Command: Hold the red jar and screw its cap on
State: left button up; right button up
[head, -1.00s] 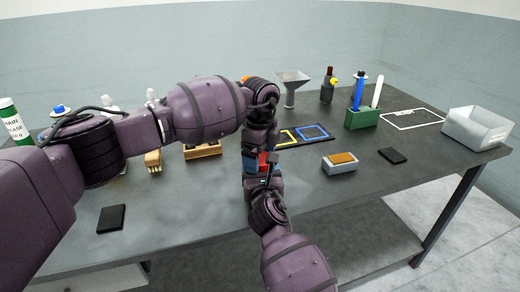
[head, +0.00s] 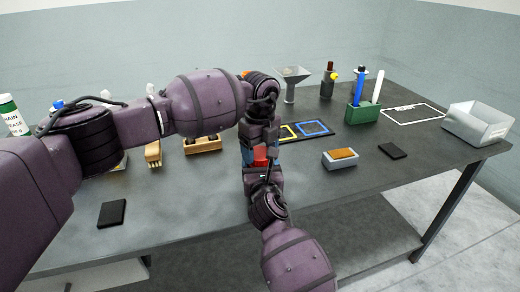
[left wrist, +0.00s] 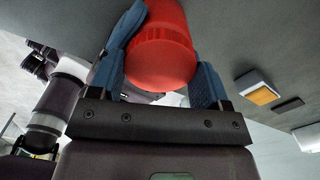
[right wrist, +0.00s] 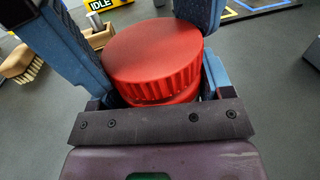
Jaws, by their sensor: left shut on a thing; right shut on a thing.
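The red jar (head: 260,157) shows in the head view only as a small red patch between my two grippers. In the right wrist view its wide ribbed cap (right wrist: 152,50) sits above a narrower red part, which is mostly hidden. The left wrist view shows the cap's ribbed red side (left wrist: 165,38) between blue fingers. My left gripper (head: 257,140) comes down from above and is shut on the cap. My right gripper (head: 262,172) comes from the front, just below it, and is shut on the jar. Whether the cap sits fully down cannot be told.
A block with an orange top (head: 342,157) and a black pad (head: 393,150) lie to the right. A brush (head: 153,152) is left. The front right is clear.

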pick_arm(q)
jog(key=m, duration=0.5)
jog(key=shift+m, duration=0.4)
jog(key=m, duration=0.5)
jog(key=o, duration=1)
jog(key=shift+r, duration=2.25)
jog(key=shift+c, duration=0.3)
